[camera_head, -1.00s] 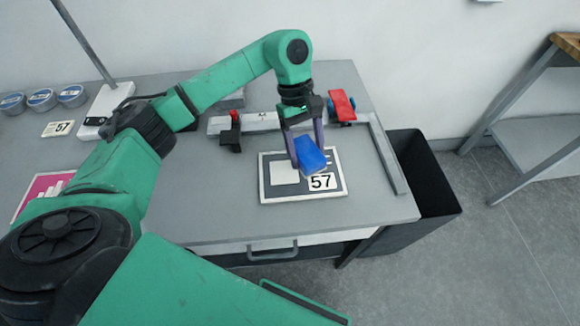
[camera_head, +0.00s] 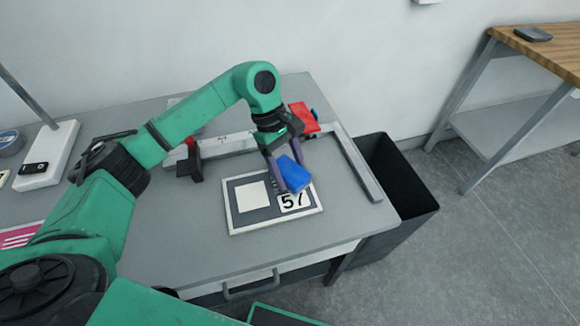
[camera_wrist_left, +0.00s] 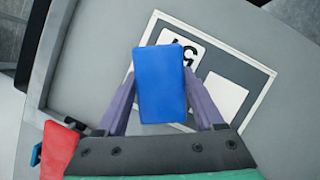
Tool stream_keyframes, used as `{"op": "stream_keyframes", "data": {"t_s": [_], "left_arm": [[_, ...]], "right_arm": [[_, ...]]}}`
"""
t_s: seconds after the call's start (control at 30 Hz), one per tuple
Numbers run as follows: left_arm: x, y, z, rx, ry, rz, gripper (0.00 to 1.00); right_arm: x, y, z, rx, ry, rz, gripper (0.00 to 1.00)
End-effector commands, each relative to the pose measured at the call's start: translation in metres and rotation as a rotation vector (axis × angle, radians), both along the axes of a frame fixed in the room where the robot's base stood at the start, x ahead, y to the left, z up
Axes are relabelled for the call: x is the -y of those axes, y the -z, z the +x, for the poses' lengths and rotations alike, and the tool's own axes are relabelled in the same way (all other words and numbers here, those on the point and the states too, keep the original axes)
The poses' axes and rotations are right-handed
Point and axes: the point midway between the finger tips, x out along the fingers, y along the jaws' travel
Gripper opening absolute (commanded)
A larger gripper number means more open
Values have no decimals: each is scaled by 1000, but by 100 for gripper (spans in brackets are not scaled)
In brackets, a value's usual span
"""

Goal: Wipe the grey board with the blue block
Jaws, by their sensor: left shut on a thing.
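The grey board (camera_head: 240,214) with a white frame, a white square and a "57" label lies flat on the grey table. It also shows in the left wrist view (camera_wrist_left: 245,73). My left gripper (camera_head: 287,173) is shut on the blue block (camera_head: 295,174) at the right part of the board, by the label. In the left wrist view the block (camera_wrist_left: 160,85) sits between the two purple fingers (camera_wrist_left: 160,100) and covers part of the label. I cannot tell whether the block touches the board. My right gripper is not in view.
A metal rail frame (camera_head: 357,165) runs along the table's back and right side. A red thing (camera_head: 302,118) is behind the gripper. A black bin (camera_head: 398,185) stands right of the table. A white device (camera_head: 45,155) is at the left. The table front is clear.

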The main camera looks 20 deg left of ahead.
Motion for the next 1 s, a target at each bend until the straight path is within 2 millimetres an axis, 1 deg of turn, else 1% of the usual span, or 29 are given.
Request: {"op": "stream_keyframes", "data": {"t_s": [0.37, 1.0], "left_arm": [[0, 0, 0, 0, 1, 0, 25], [0, 13, 0, 0, 1, 0, 25]], "right_arm": [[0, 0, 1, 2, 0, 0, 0], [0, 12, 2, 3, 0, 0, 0]]}}
